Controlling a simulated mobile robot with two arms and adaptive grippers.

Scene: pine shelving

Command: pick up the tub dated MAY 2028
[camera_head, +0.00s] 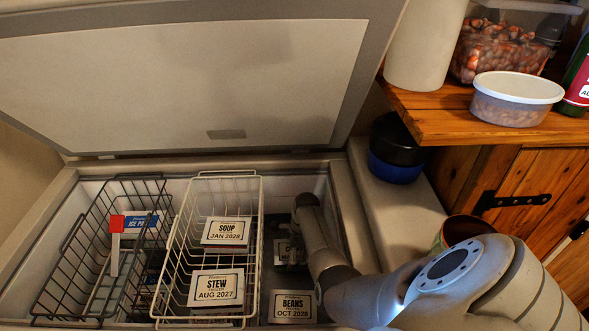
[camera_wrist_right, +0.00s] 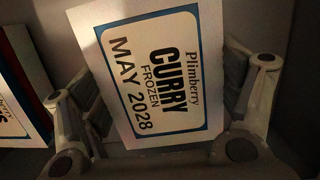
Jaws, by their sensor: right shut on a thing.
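In the right wrist view, the tub with the label CURRY FROZEN MAY 2028 (camera_wrist_right: 148,75) sits between the two fingers of my right gripper (camera_wrist_right: 160,115). The fingers are shut on its sides. In the head view, my right arm reaches down into the right part of the chest freezer. The same tub (camera_head: 283,252) shows there only in part, dark and mostly hidden by my arm. My left gripper is in neither view.
A BEANS OCT 2028 tub (camera_head: 292,306) lies just in front. A white wire basket (camera_head: 257,215) holds SOUP (camera_head: 226,231) and STEW (camera_head: 216,288) tubs. A dark wire basket (camera_head: 60,270) is at left. The freezer's lid (camera_head: 190,80) stands open; its right rim (camera_head: 352,215) is close to my arm.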

